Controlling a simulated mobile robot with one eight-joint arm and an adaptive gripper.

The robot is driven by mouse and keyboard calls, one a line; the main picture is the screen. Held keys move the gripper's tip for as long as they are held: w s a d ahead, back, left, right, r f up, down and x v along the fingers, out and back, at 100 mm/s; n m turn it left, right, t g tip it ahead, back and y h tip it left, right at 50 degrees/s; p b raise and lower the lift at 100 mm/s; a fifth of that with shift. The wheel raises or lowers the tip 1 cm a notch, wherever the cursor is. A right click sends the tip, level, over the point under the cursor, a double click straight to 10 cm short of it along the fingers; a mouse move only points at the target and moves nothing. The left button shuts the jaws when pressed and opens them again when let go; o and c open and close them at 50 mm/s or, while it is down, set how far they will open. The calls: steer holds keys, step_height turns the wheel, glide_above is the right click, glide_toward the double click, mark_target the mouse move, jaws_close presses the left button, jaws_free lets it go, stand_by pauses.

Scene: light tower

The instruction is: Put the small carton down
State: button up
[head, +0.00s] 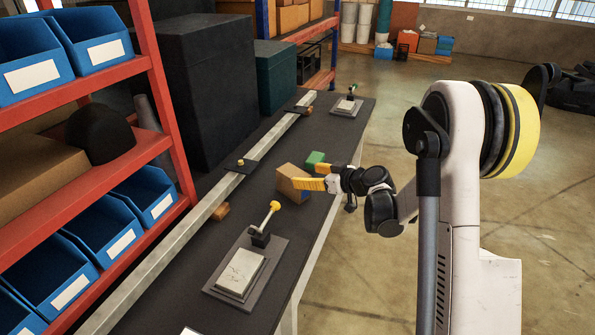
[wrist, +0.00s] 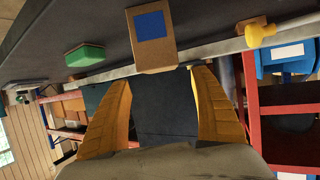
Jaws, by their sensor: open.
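The small carton (head: 287,174) is a brown box with a blue square, standing on the dark bench top. My gripper (head: 306,176) is at the carton's right side in the head view, with its yellow fingers open. One finger overlaps the carton in that view. In the wrist view the carton (wrist: 153,40) shows at the top, past the fingertips and between their lines. My gripper (wrist: 163,82) has nothing between its spread fingers there. Whether a finger touches the carton I cannot tell.
A green block (head: 316,160) lies just behind the carton, also seen in the wrist view (wrist: 85,56). A yellow-knobbed lever (head: 273,207) and plate (head: 240,272) stand nearer on the bench. A metal rail (head: 240,180) runs along it. Red shelving (head: 160,85) stands left.

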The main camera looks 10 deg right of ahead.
steer(key=s+a+r+m+g+h+p, duration=0.1)
steer(key=s+a+r+g, duration=0.1)
steer(key=s+r, duration=0.5)
steer(key=s+a+r+m+g+h, duration=0.1)
steer(key=s+a+r+m+h, duration=0.2)
steer(key=s, duration=0.8)
steer(key=s+d+r+m+g+h, duration=0.1)
steer(key=s+m+h, duration=0.1)
steer(key=s, duration=1.6)
steer(key=shift+s+d+r+h, duration=0.15)
steer(key=shift+s+d+h, duration=0.25)
steer(key=shift+h, duration=0.1)
